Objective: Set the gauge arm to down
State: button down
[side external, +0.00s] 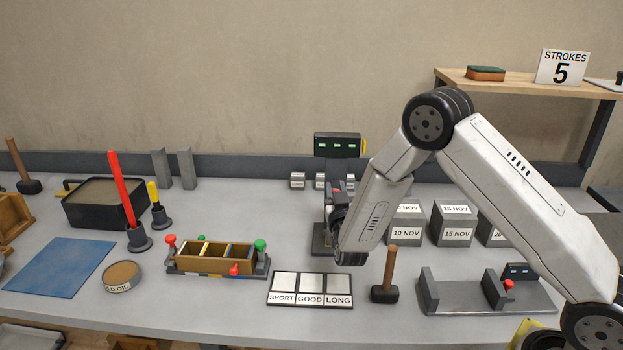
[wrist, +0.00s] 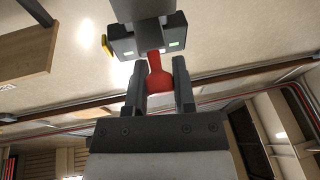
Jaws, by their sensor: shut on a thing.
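The gauge is a dark stand with a black display head (side external: 337,144) showing three green lights and a yellow part on its right side. In the wrist view the display head (wrist: 148,40) is just beyond the fingers. A red knob (wrist: 158,78), seemingly the end of the gauge arm, sits between the two fingers of my gripper (wrist: 158,88), which is shut on it. In the side view my gripper (side external: 336,200) is at the front of the gauge, below the display. My wrist and gripper hide most of the gauge arm and stand there, so its angle is unclear.
A SHORT/GOOD/LONG tray (side external: 310,300) and a mallet (side external: 387,277) stand in front of my gripper. Dated grey blocks (side external: 450,225) are to the right. A wooden mould (side external: 217,258) with red and green knobs is to the left. A red-handled tool (side external: 126,195) stands further left.

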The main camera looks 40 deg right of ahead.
jog(key=shift+a+f, duration=0.4)
jog(key=shift+f, duration=0.45)
dwell(1.1)
jog(key=c, duration=0.5)
grip_release()
jog(key=shift+c, duration=0.2)
jog(key=shift+o, duration=0.4)
jog(key=shift+d, duration=0.1)
jog(key=shift+s, duration=0.15)
jog(key=v, duration=0.7)
jog(key=shift+s+a, duration=0.2)
jog(key=shift+s, duration=0.05)
jog(key=shift+c, duration=0.2)
